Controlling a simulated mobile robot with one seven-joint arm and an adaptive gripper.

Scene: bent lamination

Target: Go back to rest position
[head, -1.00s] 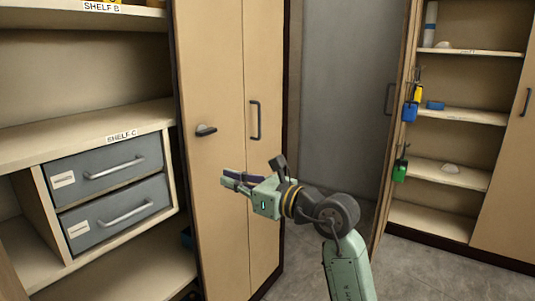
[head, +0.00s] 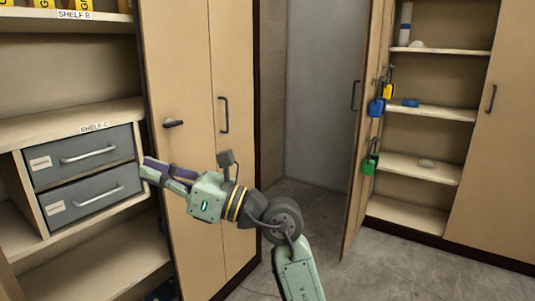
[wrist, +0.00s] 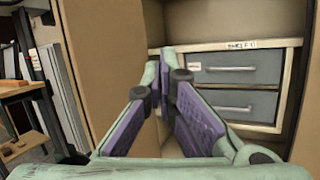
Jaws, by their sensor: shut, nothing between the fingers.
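My gripper (head: 148,170) is shut and empty. In the head view it points left, in front of the open cabinet door (head: 184,220) and close to the right side of the two grey drawers. In the wrist view the purple finger pads of my gripper (wrist: 160,82) come together at their tips. The upper drawer (wrist: 235,68) and lower drawer (wrist: 240,104) show ahead to the right, both closed. I cannot tell from the pictures whether the fingertips touch anything.
Grey floor (head: 390,265) is clear at the lower right.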

